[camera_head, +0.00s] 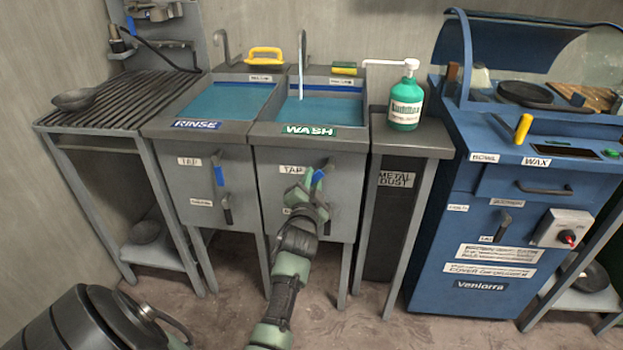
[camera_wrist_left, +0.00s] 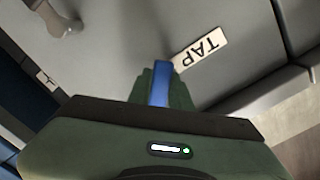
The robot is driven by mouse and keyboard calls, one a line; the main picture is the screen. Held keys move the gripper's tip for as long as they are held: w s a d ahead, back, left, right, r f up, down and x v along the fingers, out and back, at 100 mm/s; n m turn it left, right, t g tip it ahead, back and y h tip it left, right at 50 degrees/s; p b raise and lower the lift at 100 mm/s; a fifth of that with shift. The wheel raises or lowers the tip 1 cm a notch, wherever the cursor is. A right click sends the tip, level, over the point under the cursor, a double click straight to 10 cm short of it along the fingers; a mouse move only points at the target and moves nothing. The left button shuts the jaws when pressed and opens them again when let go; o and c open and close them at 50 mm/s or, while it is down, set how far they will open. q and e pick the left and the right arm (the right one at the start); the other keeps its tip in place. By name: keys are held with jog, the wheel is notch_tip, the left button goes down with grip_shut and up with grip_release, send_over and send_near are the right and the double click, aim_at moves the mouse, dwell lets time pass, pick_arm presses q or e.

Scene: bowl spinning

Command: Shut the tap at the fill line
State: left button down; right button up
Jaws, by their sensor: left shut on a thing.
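My left gripper (camera_head: 308,185) is at the front of the WASH sink (camera_head: 345,142), shut on the blue tap handle (camera_head: 319,175) beside the TAP label. In the left wrist view the blue handle (camera_wrist_left: 160,84) sits between the green fingers, close to the TAP label (camera_wrist_left: 199,53). A pale stream of water (camera_head: 301,82) falls from the WASH spout (camera_head: 303,44) into blue water (camera_head: 335,110) in the basin. I cannot make out a fill line. My right gripper is not in view.
The RINSE sink (camera_head: 195,136), with its own blue tap handle (camera_head: 219,175), adjoins on the left. A green soap bottle (camera_head: 406,100) stands on the ledge to the right, over the METAL DUST bin (camera_head: 385,215). A blue machine (camera_head: 480,200) stands further right. A slatted rack (camera_head: 140,100) is at far left.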

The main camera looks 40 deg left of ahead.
pick_arm(q)
jog(key=shift+w+d+f+n, duration=0.2)
jog(key=shift+d+f+n, duration=0.05)
jog(key=shift+n, duration=0.45)
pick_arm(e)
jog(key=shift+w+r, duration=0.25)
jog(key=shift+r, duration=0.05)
pick_arm(q)
jog(key=c, duration=1.3)
grip_release()
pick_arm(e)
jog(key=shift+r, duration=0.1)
pick_arm(q)
jog(key=shift+f, duration=0.1)
